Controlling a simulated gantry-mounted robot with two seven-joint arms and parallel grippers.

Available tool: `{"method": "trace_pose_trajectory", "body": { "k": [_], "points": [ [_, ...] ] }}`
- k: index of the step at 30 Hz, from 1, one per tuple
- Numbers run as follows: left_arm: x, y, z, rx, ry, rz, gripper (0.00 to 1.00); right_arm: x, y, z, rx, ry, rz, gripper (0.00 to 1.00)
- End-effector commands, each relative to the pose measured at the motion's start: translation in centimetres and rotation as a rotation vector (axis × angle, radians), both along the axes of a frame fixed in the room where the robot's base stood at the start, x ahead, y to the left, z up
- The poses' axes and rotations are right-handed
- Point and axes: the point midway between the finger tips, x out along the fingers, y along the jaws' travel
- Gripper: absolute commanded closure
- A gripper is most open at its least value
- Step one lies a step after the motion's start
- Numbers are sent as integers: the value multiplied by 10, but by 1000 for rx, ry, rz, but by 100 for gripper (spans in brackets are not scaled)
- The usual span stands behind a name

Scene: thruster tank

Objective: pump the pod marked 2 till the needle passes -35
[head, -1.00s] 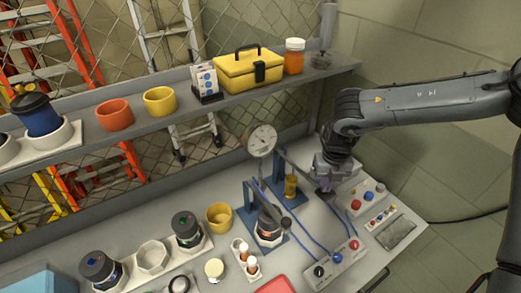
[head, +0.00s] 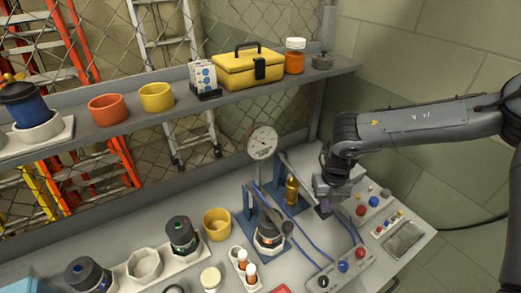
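The pump (head: 292,191) has an upright brass cylinder on a blue base, with a grey lever (head: 299,174) sloping down to the right. My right gripper (head: 324,207) points down at the lever's far end and appears closed on it; its fingertips are partly hidden. The round white gauge (head: 262,141) stands behind the pump; its scale is too small to read. A pod (head: 268,238) sits in the blue clamp stand left of the pump. Dark pods stand at left, one (head: 182,235) with a green mark and another (head: 83,273); their numbers are unreadable. My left gripper is out of view.
A yellow cup (head: 216,223) and a white rack (head: 243,268) with orange-and-white vials are left of the stand. Blue hoses run to a connector block (head: 343,267). A button panel (head: 373,204) lies right of my gripper. The shelf (head: 190,112) overhangs the bench's back.

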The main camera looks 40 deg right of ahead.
Motion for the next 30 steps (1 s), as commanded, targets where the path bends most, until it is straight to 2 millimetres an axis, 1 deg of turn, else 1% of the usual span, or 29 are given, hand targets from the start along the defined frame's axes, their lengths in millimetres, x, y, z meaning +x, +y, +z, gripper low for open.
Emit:
{"method": "trace_pose_trajectory", "body": {
  "k": [1, 4, 11, 14, 18, 21, 24, 30],
  "points": [
    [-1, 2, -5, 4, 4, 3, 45, -2, -1, 1, -1, 6, -2, 100],
    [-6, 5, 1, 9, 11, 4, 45, -1, -2, 18, -5, 2, -3, 100],
    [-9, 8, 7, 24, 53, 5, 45, 1, -2, 59, -6, -3, -4, 100],
    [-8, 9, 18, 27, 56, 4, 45, 2, -2, 77, -6, -4, -3, 100],
    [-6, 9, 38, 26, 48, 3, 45, 2, -2, 100, -6, -4, -3, 100],
    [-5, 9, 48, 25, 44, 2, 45, 2, -2, 112, -5, -3, -3, 100],
    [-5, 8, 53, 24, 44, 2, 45, 2, -2, 118, -5, -3, -3, 100],
    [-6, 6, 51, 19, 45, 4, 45, 2, -2, 118, -4, -3, -2, 100]
  ]
}}
